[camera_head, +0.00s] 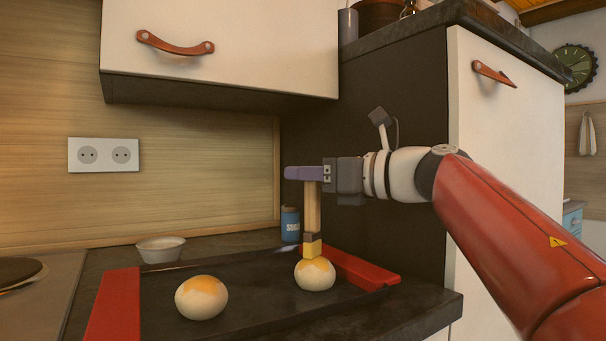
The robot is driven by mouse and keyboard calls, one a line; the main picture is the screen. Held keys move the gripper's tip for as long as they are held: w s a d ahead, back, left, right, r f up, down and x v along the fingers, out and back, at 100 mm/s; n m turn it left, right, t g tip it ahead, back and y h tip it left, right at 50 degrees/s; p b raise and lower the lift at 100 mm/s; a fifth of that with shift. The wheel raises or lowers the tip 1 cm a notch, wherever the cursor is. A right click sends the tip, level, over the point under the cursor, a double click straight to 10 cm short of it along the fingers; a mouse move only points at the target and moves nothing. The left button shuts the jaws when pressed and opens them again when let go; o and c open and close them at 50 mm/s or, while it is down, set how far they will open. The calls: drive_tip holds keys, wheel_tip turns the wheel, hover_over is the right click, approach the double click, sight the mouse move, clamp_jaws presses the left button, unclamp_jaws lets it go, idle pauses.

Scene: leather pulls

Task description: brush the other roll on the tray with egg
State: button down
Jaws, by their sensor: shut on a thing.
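My gripper (301,173) is shut on the upper end of a wooden-handled brush (312,210), which hangs upright with its yellow bristles down. The bristles appear to touch the top of the right roll (316,281), which has a yellow egg patch on top. The left roll (200,303) also has a yellow-orange patch on its top and upper side. Both rolls are pale and round and sit apart on the dark tray (255,305), which has red ends. The bristle tips hide part of the right roll's top.
A small pale bowl (161,251) stands behind the tray at left. A blue jar (290,226) stands behind the brush. A dark cabinet side (400,240) rises close at right. A white wall cabinet (225,60) hangs above. A dark hob (18,272) is at far left.

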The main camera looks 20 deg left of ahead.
drive_tip(key=shift+d+r, duration=0.1)
idle(0.3)
wheel_tip(320, 180, up, 6)
drive_tip(key=p, duration=0.6)
idle(0.8)
